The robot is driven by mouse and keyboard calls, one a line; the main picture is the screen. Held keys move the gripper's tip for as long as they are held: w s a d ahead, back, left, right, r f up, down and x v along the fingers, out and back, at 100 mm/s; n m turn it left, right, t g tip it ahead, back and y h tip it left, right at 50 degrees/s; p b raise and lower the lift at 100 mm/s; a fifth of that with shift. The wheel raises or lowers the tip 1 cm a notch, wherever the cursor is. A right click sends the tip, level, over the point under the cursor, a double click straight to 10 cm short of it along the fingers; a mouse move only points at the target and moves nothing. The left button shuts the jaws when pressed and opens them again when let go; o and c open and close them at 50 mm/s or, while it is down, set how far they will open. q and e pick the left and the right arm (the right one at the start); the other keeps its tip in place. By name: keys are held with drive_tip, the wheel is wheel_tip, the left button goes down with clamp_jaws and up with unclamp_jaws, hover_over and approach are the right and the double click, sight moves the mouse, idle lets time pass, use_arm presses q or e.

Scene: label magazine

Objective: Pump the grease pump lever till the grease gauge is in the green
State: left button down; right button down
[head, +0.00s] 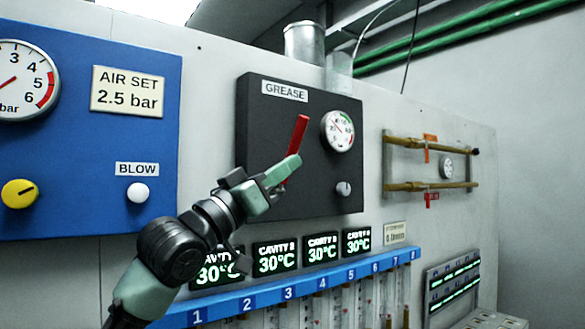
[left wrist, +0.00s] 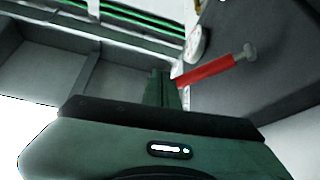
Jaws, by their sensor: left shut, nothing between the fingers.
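The grease pump lever (head: 300,130) is a red bar on the dark grey GREASE panel (head: 265,125), tilted with its upper end to the right. The grease gauge (head: 338,131) is a white dial right of the lever, with red and green bands; its needle is too small to read surely. My left gripper (head: 293,162) is shut and empty, its fingertips at the lower part of the lever. In the left wrist view the red lever (left wrist: 207,69) runs right from beside the fingertips (left wrist: 165,80); I cannot tell whether they touch. My right gripper is not in view.
A small knob (head: 343,188) sits below the gauge. Left is a blue panel (head: 80,160) with a yellow knob (head: 19,193) and a white BLOW button (head: 138,192). Cavity displays (head: 275,256) and a blue numbered rail (head: 270,295) lie below. Brass pipes (head: 430,186) are right.

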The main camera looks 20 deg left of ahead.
use_arm(q)
drive_tip(key=b+v, duration=0.3)
drive_tip(key=v, duration=0.4)
drive_tip(key=shift+a, duration=0.15)
drive_tip(key=shift+f, duration=0.15)
idle(0.3)
